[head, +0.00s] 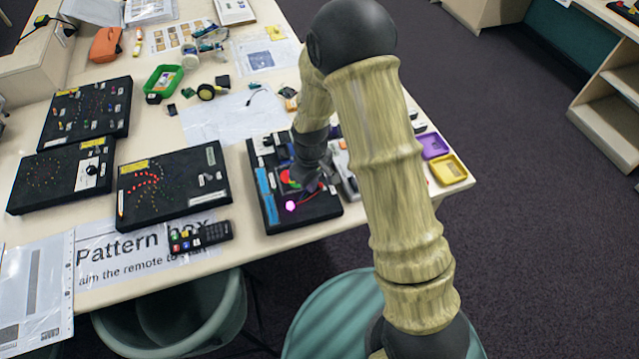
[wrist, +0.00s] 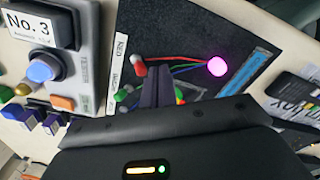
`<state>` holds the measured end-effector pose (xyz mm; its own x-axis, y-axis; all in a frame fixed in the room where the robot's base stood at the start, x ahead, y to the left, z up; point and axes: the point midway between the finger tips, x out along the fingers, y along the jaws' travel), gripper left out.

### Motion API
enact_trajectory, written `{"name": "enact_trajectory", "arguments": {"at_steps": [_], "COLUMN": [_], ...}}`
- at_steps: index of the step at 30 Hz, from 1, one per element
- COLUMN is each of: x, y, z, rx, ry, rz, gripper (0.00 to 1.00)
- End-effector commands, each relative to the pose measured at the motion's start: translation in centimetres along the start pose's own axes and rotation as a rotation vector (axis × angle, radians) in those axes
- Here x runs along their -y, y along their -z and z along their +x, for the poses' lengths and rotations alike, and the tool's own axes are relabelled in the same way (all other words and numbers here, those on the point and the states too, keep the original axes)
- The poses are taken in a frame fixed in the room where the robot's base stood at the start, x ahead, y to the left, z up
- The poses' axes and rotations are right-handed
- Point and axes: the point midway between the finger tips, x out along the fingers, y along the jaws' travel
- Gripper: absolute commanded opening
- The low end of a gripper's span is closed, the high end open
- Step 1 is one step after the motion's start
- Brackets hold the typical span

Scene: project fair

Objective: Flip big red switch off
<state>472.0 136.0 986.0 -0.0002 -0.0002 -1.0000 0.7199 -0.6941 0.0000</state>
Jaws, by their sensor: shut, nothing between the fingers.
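A black switch box (head: 268,212) lies near the table's front edge in the head view. My gripper (head: 305,186) is shut and empty, reaching down over the box beside the red part. In the wrist view, my closed dark fingers (wrist: 157,90) stand between small red, green and yellow parts. A small red piece (wrist: 140,68) with coloured wires is just left of the fingertips. A round lamp (wrist: 216,66) on the box glows pink-purple.
A grey panel marked No. 3 (wrist: 84,75) with a blue button stands close beside the box. Black pattern boxes (head: 172,184) and a remote (head: 200,237) lie to the left. Purple (head: 434,146) and yellow (head: 448,170) trays sit at the right edge. Chairs stand below the front edge.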

Motion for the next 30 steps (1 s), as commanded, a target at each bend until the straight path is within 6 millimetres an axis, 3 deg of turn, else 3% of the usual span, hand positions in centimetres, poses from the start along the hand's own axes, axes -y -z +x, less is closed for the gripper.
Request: {"name": "enact_trajectory", "arguments": {"at_steps": [12,30], "x": [0.0,-0.82], "y": [0.01,-0.55], "z": [1.1,1.02], "rx": [0.0,0.001], "ry": [0.0,0.0], "rz": [0.0,0.001], "gripper": [0.0,0.0]}}
